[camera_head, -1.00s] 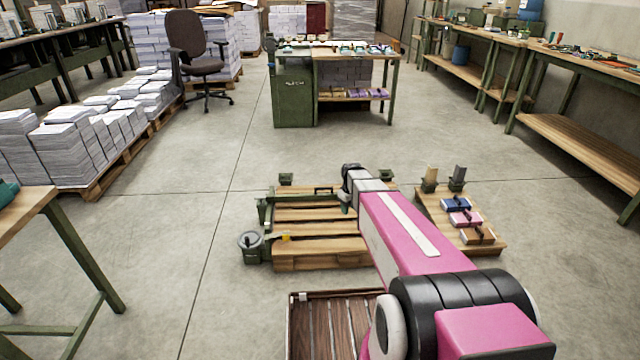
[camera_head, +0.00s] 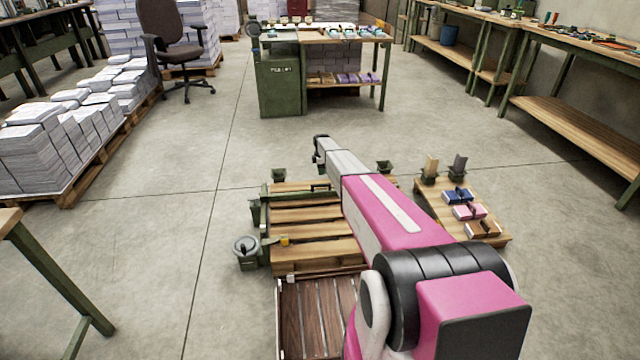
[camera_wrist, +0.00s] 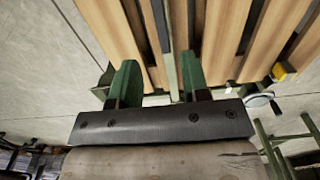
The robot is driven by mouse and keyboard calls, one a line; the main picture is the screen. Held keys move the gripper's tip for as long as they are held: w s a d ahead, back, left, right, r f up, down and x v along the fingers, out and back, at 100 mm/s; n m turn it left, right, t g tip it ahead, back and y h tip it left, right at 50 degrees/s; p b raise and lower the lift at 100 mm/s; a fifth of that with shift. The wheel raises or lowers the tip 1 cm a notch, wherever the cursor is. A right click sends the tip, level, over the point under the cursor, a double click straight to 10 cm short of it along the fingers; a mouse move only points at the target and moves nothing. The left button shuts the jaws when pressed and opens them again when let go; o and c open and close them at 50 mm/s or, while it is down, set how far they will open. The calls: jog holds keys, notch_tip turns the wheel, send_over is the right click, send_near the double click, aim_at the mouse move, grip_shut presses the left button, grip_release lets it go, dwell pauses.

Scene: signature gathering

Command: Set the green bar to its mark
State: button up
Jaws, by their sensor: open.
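The low wooden slatted bed (camera_head: 315,228) stands on the floor in front of me, with green metal parts on it. A green bar (camera_head: 264,215) runs along its left edge; I cannot tell for sure that it is the task's bar. A yellow piece (camera_head: 285,241) sits near the front left of the bed, and also shows at the right in the wrist view (camera_wrist: 280,72). In the wrist view my gripper (camera_wrist: 158,65) is open, its two green fingers apart over the slats. A narrow green strip shows between them; contact is unclear. In the head view my arm hides part of the bed.
A handwheel (camera_head: 246,245) stands at the bed's front left. A dark slatted tray (camera_head: 285,325) is nearer me. A low wooden board (camera_head: 432,208) with coloured blocks is at right. A green-legged table (camera_head: 65,290) is at left.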

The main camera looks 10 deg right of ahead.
send_near(331, 189)
jog(key=a+f, duration=0.5)
jog(key=shift+w+a+f, duration=0.3)
jog(key=shift+w, duration=0.1)
grip_shut()
